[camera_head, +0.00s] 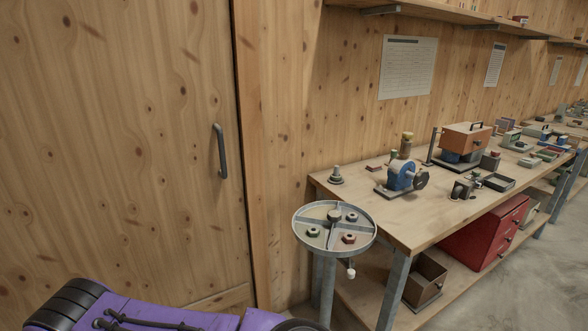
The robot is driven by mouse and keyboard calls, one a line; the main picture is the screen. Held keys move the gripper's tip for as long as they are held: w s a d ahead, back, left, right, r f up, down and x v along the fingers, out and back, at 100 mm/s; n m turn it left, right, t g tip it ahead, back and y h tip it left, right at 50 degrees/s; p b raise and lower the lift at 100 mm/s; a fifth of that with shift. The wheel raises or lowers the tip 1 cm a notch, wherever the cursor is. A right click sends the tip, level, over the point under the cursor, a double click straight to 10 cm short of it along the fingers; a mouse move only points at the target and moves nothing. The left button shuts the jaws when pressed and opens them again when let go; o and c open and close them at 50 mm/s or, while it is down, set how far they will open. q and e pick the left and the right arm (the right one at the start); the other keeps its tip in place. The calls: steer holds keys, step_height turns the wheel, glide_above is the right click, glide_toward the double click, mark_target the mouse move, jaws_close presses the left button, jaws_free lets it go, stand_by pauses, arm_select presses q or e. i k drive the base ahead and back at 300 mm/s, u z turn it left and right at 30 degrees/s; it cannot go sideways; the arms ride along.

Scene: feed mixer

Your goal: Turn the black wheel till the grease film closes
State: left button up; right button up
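A small blue machine (401,176) stands on the wooden workbench (440,222), near the bench's left end. A dark round wheel (421,179) sits on its right side, facing the front right. This looks like the black wheel; it is small in the picture, and its angle cannot be told. No grease film can be made out at this distance. Neither of my grippers is in view, and nothing is seen touching the wheel.
A round divided tray (334,247) with several nuts stands on a post before the bench's left end. A wooden-topped box (466,137) and small devices stand farther right. A red drawer cabinet (490,236) is below. Concrete floor (510,290) is clear at right.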

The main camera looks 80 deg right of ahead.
mark_target(421, 179)
steer(key=z, duration=2.85)
